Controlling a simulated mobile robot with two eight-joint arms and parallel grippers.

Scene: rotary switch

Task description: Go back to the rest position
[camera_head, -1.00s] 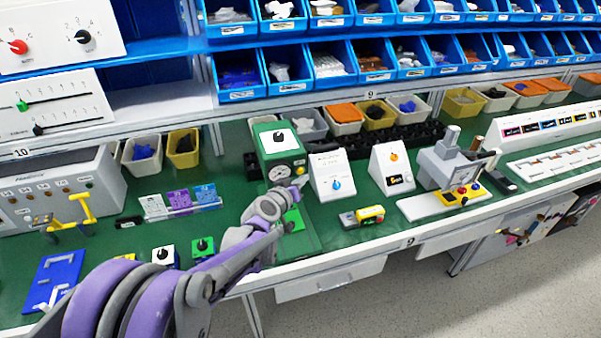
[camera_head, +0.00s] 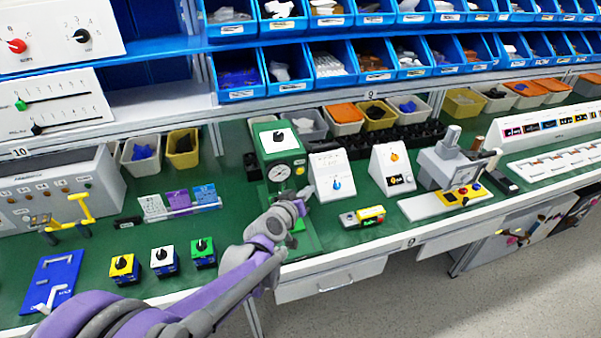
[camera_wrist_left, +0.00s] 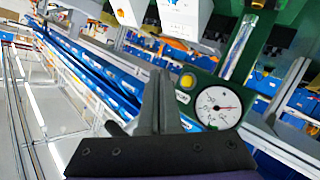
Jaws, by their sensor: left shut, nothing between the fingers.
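My left gripper (camera_head: 304,196) is shut and empty. It is in front of the green press-like unit with a dial gauge (camera_head: 279,172), above the bench's front part. In the left wrist view its fingers (camera_wrist_left: 160,88) are together, with the dial gauge (camera_wrist_left: 218,107) just to their right. A white box with a blue rotary knob (camera_head: 337,185) stands right of the gripper. A white box with an orange knob (camera_head: 394,157) stands further right. Small knob boxes in yellow (camera_head: 123,265), white (camera_head: 164,258) and green (camera_head: 203,252) sit left of my arm. My right gripper is not in view.
A small yellow-and-grey device (camera_head: 363,217) lies near the bench's front edge. A machine with a yellow button panel (camera_head: 461,194) stands to the right. Blue bins (camera_head: 330,70) line the shelf behind. The floor (camera_head: 430,300) in front of the bench is clear.

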